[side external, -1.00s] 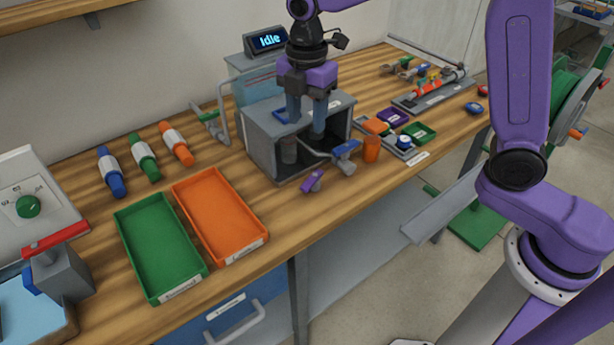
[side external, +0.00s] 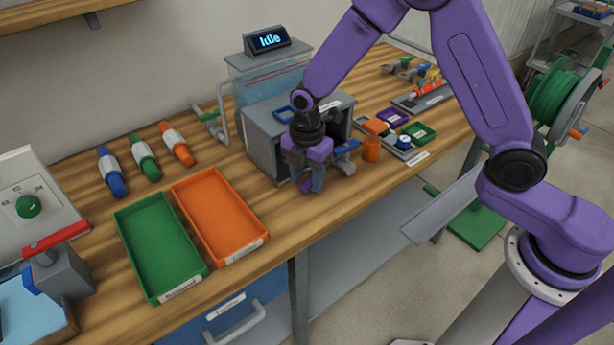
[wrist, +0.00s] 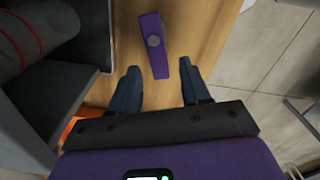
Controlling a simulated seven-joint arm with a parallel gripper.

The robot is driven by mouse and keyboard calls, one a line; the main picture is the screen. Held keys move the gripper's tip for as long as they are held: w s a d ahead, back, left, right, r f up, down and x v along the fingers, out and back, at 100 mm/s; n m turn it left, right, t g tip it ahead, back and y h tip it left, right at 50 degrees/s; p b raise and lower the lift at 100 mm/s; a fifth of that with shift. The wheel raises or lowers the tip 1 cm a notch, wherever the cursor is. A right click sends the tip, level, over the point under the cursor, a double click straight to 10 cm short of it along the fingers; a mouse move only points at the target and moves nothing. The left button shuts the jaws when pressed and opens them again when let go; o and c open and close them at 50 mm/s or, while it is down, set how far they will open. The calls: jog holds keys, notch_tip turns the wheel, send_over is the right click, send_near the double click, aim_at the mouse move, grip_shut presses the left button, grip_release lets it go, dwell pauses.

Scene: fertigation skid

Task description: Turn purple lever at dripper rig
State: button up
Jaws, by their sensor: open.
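In the side view my gripper (side external: 308,186) points down at the front of the grey dripper rig (side external: 262,140) and hides most of the lever.
A blue-handled valve (side external: 346,148) and an orange cup (side external: 371,149) stand close to the right of my gripper. Green (side external: 122,225) and orange (side external: 180,200) trays lie to the left. The bench's front edge (wrist: 228,40) is near the lever. The display (side external: 268,40) reads Idle.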

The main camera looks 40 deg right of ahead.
jog(key=shift+f, duration=0.3)
grip_shut()
jog(key=shift+w+a+m, duration=0.1)
jog(key=shift+w+m, duration=0.25)
jog(key=shift+m, duration=0.7)
jog(key=shift+w+m, duration=0.3)
jog(key=shift+m, duration=0.75)
grip_release()
